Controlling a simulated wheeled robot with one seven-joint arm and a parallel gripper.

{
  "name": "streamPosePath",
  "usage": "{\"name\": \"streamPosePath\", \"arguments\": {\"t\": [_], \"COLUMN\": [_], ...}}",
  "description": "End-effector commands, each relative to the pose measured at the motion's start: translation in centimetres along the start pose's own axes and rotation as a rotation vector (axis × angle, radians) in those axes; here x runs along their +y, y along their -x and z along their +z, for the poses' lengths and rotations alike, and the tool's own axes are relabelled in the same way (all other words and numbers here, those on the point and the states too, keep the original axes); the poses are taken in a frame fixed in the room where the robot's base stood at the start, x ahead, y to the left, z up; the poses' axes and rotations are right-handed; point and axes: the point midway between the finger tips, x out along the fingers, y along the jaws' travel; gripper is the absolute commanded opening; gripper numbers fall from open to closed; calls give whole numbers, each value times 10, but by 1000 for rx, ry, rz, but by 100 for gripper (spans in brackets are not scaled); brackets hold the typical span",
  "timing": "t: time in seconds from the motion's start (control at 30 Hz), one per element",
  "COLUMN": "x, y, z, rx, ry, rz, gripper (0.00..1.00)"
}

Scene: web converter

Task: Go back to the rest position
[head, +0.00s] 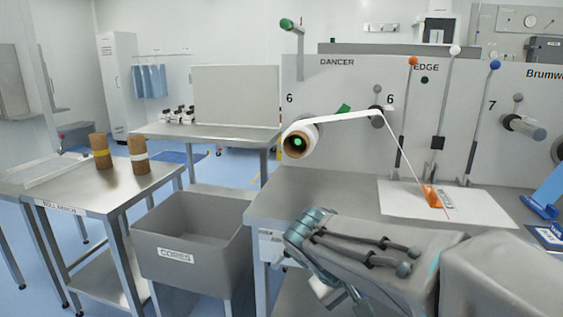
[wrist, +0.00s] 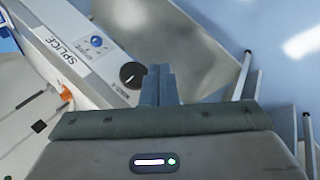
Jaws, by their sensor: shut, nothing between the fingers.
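My gripper (wrist: 158,74) shows in the wrist view, its two fingers pressed together with nothing between them. The fingertips appear over or close to the edge of the splice unit (wrist: 92,58), which carries a blue button and a black knob. I cannot tell whether they touch it. In the head view my arm fills the lower right, and the fingers cannot be made out there.
The machine has a roll (head: 297,141) with a white web running over a roller to an orange piece (head: 431,196). A grey CORES bin (head: 170,270) stands left of the machine's table. A steel table (head: 85,192) holds two brown cores. Open blue floor shows between the tables.

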Motion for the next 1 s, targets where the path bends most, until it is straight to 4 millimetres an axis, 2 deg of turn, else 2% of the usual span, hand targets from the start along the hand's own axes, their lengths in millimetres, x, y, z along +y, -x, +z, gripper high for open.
{"name": "streamPosePath", "arguments": {"t": [0.03,0.2,0.4,0.6,1.0], "x": [14,22,26,25,22], "y": [18,43,75,93,94], "z": [12,48,76,87,89], "rx": [-12,-31,-16,11,18], "ry": [-38,-160,-318,-425,-448], "rz": [-48,-216,-384,-476,-498], "gripper": [0,0,0,0,0]}}
